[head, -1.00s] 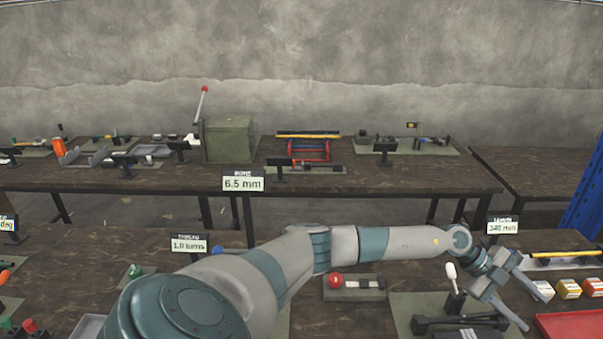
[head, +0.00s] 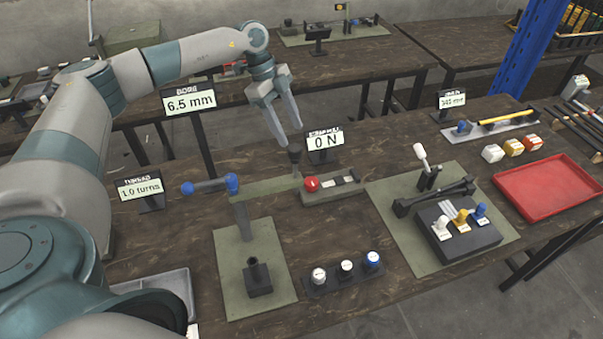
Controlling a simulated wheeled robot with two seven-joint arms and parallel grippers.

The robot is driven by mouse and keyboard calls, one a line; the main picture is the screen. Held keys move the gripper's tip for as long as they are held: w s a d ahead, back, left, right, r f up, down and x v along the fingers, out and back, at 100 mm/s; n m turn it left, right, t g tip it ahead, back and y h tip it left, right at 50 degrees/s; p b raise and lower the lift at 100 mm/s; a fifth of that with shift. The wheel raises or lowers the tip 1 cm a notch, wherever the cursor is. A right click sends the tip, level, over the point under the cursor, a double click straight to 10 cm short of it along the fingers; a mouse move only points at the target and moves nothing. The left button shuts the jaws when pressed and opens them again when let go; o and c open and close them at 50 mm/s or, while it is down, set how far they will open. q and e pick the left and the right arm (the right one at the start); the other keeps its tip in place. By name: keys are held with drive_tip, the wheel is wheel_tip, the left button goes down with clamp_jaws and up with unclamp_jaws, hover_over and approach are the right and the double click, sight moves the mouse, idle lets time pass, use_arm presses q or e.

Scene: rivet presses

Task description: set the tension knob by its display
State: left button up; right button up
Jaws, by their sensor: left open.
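A display reading 0 N (head: 324,142) stands behind a small grey-green block (head: 340,186) that carries a red knob (head: 312,184) at its left end. The small label above the reading is too blurred to read surely. I cannot tell for certain that the red knob is the tension knob. My left gripper (head: 291,134) is open and empty, its fingers pointing down, left of the 0 N display and above the red knob in the picture. A dark upright piece (head: 295,158) shows just below its fingertips; I cannot tell whether they touch. My right gripper is out of view.
Other displays read 6.5 mm (head: 189,101), 1.0 turns (head: 140,188) and 345 mm (head: 452,100). A blue-ended bar (head: 210,186) lies left. A green plate with a lever (head: 424,160) and a red tray (head: 545,188) are right. White-and-blue-topped knobs (head: 346,270) stand in front.

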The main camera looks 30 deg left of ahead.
use_arm(q)
drive_tip(key=p, duration=0.3)
approach(311, 181)
drive_tip(key=p+x, duration=0.3)
drive_tip(key=x, duration=0.3)
drive_tip(key=shift+d+f, duration=0.2)
drive_tip(key=shift+f, duration=0.1)
drive_tip(key=shift+x, duration=0.8)
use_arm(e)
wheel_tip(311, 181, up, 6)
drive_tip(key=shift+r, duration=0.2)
use_arm(q)
drive_tip(key=shift+c, duration=1.2)
drive_tip(key=c, duration=0.8)
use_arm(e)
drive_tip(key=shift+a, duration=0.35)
